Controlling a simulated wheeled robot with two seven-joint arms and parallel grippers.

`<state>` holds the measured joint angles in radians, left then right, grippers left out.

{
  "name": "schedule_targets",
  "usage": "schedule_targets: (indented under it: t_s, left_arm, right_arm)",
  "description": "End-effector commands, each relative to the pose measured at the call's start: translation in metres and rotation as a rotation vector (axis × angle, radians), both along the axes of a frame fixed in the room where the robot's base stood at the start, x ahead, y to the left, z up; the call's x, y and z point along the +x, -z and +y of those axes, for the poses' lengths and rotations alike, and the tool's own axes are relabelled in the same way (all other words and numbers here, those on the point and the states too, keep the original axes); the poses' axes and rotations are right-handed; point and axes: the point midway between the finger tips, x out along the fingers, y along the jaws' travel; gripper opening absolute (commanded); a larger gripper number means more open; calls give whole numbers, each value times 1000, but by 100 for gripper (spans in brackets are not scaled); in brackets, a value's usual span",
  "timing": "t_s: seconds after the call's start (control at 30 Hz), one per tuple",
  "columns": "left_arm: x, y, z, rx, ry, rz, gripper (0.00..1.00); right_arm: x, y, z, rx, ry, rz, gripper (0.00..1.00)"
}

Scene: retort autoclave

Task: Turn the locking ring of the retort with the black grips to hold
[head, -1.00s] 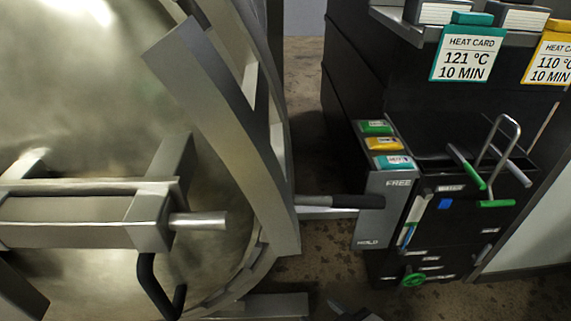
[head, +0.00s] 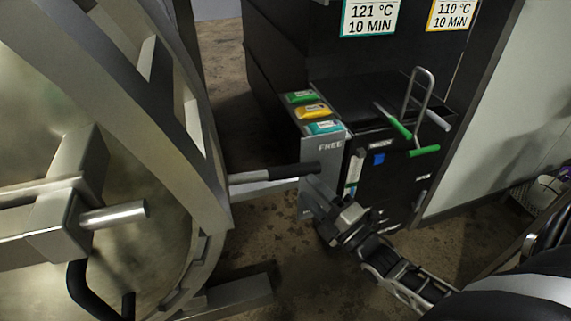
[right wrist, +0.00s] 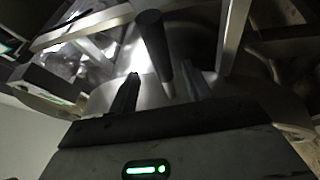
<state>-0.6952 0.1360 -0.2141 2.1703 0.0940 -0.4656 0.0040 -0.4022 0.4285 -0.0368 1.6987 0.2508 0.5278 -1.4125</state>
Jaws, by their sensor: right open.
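The locking ring (head: 165,125) of the retort curves down the left of the head view, in front of the round metal door (head: 150,245). A bar with a black grip (head: 295,170) sticks out from it to the right, level with the panel just below the word FREE (head: 330,146). My right gripper (head: 318,190) is open just below the grip's end. In the right wrist view the black grip (right wrist: 152,35) points in between the two open fingers (right wrist: 162,88); I cannot tell whether they touch it. The lower panel lettering is hidden behind my gripper. My left gripper is not in view.
Green, yellow and teal pieces (head: 310,112) lie on the panel top. Heat cards (head: 370,15) hang above. Bare floor (head: 240,80) shows behind the ring.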

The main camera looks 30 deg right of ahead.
Motion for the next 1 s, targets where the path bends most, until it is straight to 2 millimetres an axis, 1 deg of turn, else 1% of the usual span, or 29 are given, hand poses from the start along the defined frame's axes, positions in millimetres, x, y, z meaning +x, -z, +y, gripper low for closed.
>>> schedule_targets:
  t_s: [0.03,0.2,0.3,0.4,0.6,0.87,0.97,1.0]
  left_arm:
    - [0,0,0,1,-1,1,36]
    - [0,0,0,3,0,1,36]
    - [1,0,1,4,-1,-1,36]
    - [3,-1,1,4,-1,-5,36]
    - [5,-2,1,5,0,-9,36]
    - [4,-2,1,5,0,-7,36]
    - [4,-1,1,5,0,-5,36]
    - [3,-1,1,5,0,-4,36]
  right_arm:
    - [13,-5,2,-2,-1,-5,49]
    - [47,-12,8,0,-1,-2,49]
    - [63,-15,11,-1,-1,-1,49]
    - [76,-18,13,1,0,-1,49]
    - [87,-20,15,-1,-1,2,49]
    - [88,-20,15,1,0,2,49]
    - [87,-20,15,1,0,2,24]
    - [87,-20,15,1,0,2,13]
